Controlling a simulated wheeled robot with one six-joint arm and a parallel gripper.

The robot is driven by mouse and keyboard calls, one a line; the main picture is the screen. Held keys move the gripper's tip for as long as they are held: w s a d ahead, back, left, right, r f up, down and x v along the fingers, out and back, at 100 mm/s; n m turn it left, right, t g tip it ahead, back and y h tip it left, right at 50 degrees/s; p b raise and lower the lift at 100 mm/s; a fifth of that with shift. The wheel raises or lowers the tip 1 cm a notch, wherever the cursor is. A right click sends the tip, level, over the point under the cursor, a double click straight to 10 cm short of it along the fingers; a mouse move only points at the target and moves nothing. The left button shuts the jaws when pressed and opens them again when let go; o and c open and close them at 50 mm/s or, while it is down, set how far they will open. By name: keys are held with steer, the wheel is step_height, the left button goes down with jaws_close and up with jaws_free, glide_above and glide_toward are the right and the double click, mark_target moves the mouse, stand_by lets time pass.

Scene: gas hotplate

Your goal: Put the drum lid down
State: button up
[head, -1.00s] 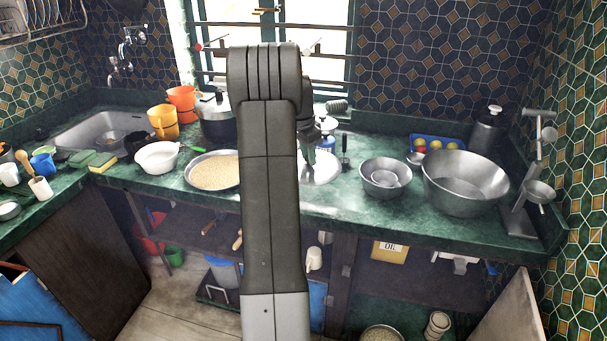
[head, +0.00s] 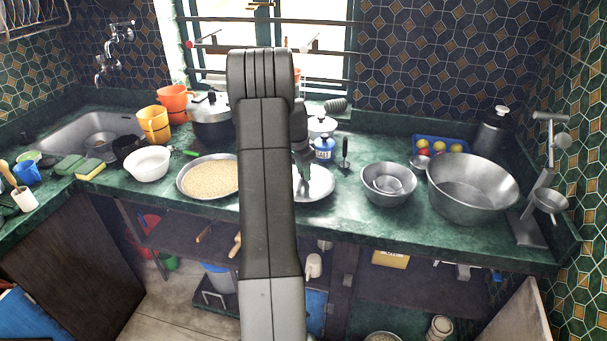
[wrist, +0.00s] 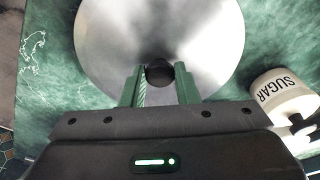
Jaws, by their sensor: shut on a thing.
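The drum lid is a round silvery disc with a dark knob. In the wrist view the lid (wrist: 215,45) fills the top middle, and its knob (wrist: 159,72) sits between the green fingers of my gripper (wrist: 160,88), which is shut on it. In the head view the right part of the lid (head: 318,185) shows beside my arm, low over or on the green counter. I cannot tell whether its underside touches. My arm hides its left part, and my gripper (head: 304,172) shows only partly there.
A pan of grain (head: 207,178) is left of the lid. Small nested bowls (head: 375,196) and a big metal basin (head: 470,195) stand to the right. A blue burner (head: 323,150) is behind. The counter (head: 345,215) is bare in front. The wrist view shows a sugar jar (wrist: 282,95) at right.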

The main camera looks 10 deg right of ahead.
steer(key=shift+f, duration=0.9)
steer(key=o, duration=1)
steer(key=shift+o, duration=0.2)
step_height(320, 180, up, 12)
steer(key=a, duration=0.1)
steer(key=shift+s+a+b, duration=0.3)
steer(key=shift+a+b, duration=0.05)
steer(key=shift+b, duration=0.1)
